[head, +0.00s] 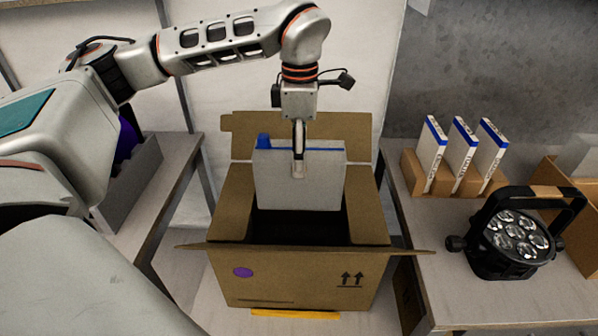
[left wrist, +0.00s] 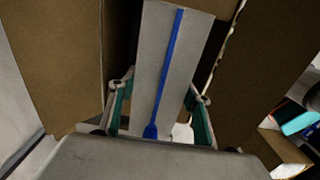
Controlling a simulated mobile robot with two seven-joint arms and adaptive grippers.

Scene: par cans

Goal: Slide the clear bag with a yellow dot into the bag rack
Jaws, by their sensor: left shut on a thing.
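My left gripper (head: 299,172) points down and is shut on a flat pale grey bag (head: 325,185), gripping it at its upper edge. The bag has a blue strip along its top and a blue tab at the left end. It hangs upright at the opening of a cardboard box, its lower edge near the dark inside. In the left wrist view the bag (left wrist: 172,50) lies between the fingers (left wrist: 158,105). No yellow dot shows on it. A tan rack (head: 411,171) on the right table holds three upright white bags with blue edges. My right gripper is out of view.
The open cardboard box (head: 300,275) has a purple dot and its flaps spread. A black stage light (head: 515,240) stands in front of the rack on the right table (head: 440,290). Another carton (head: 570,215) is at the far right. A grey bin (head: 135,185) sits on the left.

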